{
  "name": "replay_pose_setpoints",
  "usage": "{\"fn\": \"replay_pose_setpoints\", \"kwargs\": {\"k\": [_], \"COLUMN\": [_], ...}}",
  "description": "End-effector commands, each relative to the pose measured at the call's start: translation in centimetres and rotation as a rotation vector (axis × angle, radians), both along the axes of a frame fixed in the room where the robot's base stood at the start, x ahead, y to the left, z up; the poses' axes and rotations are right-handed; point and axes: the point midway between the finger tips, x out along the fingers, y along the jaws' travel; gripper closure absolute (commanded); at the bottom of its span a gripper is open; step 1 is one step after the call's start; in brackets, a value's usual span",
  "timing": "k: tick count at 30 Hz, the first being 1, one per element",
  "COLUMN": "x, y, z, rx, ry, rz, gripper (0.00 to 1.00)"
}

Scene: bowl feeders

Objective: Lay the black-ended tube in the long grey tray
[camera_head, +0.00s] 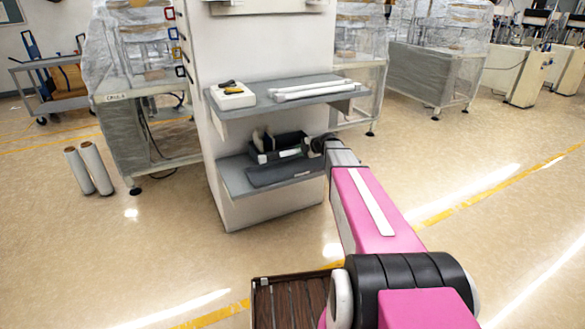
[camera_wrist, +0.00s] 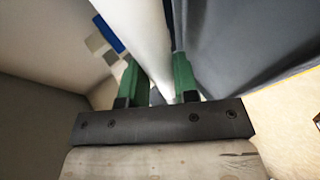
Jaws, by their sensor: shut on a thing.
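In the wrist view, my gripper (camera_wrist: 156,75) has its two green fingers closed on a white tube (camera_wrist: 142,28). The tube runs from between the fingers out past the top edge. Its ends are out of sight, so no black end shows. In the head view, my arm reaches to the right side of the lower shelf, and the gripper and held tube cannot be made out there. A long, dark grey, shallow piece (camera_head: 278,173), which looks like the long grey tray, lies along the front of the lower shelf.
A black bin (camera_head: 279,146) stands behind it on the lower shelf (camera_head: 236,180). The upper shelf (camera_head: 247,107) carries white tubes (camera_head: 311,90) and a white box (camera_head: 232,95) with tools on top. A grey surface (camera_wrist: 245,45) lies close right of the fingers. White rolls (camera_head: 88,168) stand on the floor.

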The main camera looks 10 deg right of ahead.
Motion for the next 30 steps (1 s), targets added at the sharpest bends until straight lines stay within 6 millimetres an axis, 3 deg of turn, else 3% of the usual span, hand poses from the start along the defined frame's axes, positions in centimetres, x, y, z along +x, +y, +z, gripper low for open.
{"fn": "replay_pose_setpoints", "kwargs": {"k": [6, 14, 15, 17, 30], "x": [0.0, 0.0, 0.0, 0.0, -0.7], "y": [0.0, 0.0, 0.0, 0.0, -0.6], "z": [-1.7, -1.8, -1.8, -1.8, -1.3], "rx": [0.000, 0.000, 0.000, 0.000, -0.001], "ry": [0.001, 0.000, 0.000, 0.000, 0.000], "rz": [0.000, 0.000, 0.000, 0.000, -0.001], "gripper": [0.98, 0.98, 0.62, 0.43, 0.42]}}
